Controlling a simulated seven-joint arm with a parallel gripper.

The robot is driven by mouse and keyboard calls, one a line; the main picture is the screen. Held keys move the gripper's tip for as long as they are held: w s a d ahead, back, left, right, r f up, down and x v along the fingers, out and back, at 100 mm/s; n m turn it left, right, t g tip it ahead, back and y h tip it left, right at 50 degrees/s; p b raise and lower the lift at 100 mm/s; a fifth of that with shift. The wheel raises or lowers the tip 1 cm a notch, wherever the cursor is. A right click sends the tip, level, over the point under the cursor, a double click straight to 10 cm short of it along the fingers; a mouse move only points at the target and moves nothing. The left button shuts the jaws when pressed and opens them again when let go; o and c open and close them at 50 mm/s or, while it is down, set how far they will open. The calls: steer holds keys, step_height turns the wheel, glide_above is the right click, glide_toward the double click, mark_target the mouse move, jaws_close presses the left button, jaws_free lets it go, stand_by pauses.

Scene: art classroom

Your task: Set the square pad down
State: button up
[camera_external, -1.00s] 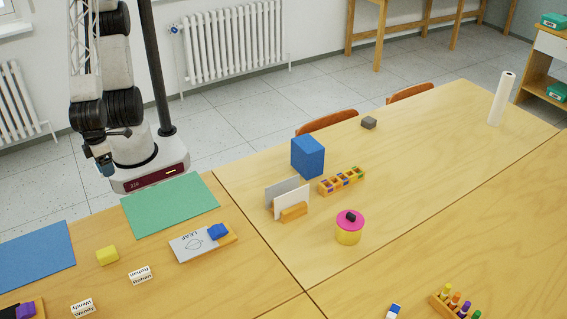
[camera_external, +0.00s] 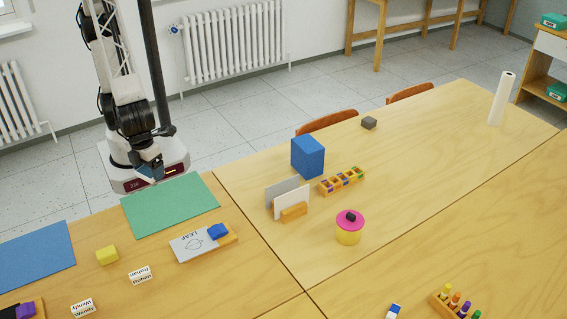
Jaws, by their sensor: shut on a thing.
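My gripper (camera_external: 149,173) is above the back edge of the green mat (camera_external: 170,206), pointing down. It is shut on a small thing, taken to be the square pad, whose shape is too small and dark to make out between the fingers. The green mat lies flat and bare at the back of the near-left table. The gap between the gripper and the mat cannot be judged exactly.
A yellow block (camera_external: 107,256), name blocks (camera_external: 140,275) and a blue mat (camera_external: 36,256) are in front and left. A card holder (camera_external: 293,211) and blue box (camera_external: 308,157) stand farther right.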

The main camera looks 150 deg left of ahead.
steer(key=w+a+n, duration=0.2)
steer(key=w+a, duration=0.2)
steer(key=a, duration=0.5)
steer(key=w+a+n, duration=0.2)
steer(key=w+a, duration=0.1)
steer(key=a, duration=0.7)
steer(key=s+a+n, duration=0.2)
steer(key=a, duration=1)
steer(key=s+a+n, duration=0.2)
steer(key=a, duration=1)
steer(key=s+a+f+n, duration=0.1)
steer(key=s+a+n, duration=0.1)
steer(key=a, duration=0.9)
steer(key=shift+a, duration=0.4)
steer(key=s+a+n, duration=0.3)
steer(key=s+a, duration=0.5)
steer(key=a, duration=0.4)
steer(key=f, duration=1.1)
steer(key=shift+s+a+f, duration=0.2)
steer(key=shift+f, duration=0.25)
